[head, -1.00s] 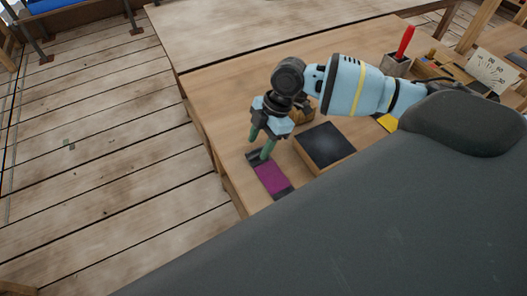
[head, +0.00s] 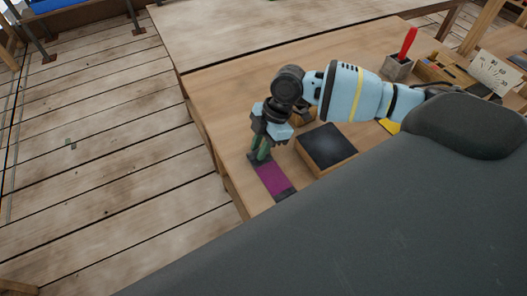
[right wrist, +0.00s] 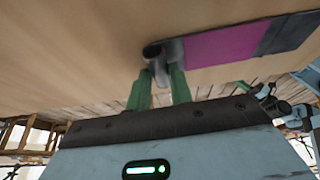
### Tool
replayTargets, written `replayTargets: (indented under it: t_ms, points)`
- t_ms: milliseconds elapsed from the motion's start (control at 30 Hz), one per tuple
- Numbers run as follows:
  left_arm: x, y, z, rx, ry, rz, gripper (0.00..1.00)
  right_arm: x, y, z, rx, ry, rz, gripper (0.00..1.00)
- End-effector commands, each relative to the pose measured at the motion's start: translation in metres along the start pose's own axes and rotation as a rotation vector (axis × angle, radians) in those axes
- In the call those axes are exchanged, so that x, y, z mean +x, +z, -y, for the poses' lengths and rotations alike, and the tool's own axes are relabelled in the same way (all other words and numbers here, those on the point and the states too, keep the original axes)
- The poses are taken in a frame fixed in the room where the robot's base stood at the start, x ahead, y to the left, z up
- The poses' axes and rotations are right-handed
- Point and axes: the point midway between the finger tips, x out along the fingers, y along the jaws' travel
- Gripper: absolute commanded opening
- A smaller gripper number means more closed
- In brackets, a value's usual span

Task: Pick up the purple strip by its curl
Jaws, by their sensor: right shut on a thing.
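The purple strip (head: 271,178) lies on the wooden table near its left edge, with dark grey ends. In the right wrist view the strip (right wrist: 222,46) runs to the upper right, and its grey near end rolls into a curl (right wrist: 162,54). My right gripper (head: 260,157) is at the strip's far end in the head view. In the right wrist view the green fingers of my right gripper (right wrist: 160,82) are shut on the curl, one on each side of it. The rest of the strip looks flat on the table. My left gripper is not in view.
A box with a dark top (head: 327,147) stands just right of the strip. A holder with a red-handled tool (head: 407,45) and a wooden tray (head: 440,70) are farther right. The table's left edge is close to the strip, with plank floor (head: 110,150) beyond.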

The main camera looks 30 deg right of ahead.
Motion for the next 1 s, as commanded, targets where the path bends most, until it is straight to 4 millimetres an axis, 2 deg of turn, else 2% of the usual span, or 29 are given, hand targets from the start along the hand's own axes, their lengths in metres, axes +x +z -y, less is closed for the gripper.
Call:
replayTargets:
  t_ms: [133,233,633,800,1000]
  points:
    - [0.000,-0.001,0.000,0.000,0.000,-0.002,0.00,-0.005,-0.002,-0.001,-0.001,0.003,-0.001,0.00]
    - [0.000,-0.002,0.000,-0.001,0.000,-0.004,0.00,-0.016,-0.006,-0.001,-0.002,0.005,-0.001,0.00]
    - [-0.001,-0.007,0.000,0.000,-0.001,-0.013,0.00,-0.080,-0.034,-0.001,-0.003,0.004,-0.002,0.00]
    - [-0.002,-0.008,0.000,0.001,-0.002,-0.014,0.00,-0.092,-0.038,-0.001,-0.001,0.002,-0.001,0.00]
    - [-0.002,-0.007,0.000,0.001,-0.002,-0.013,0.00,-0.093,-0.039,-0.001,-0.001,0.001,-0.001,0.00]
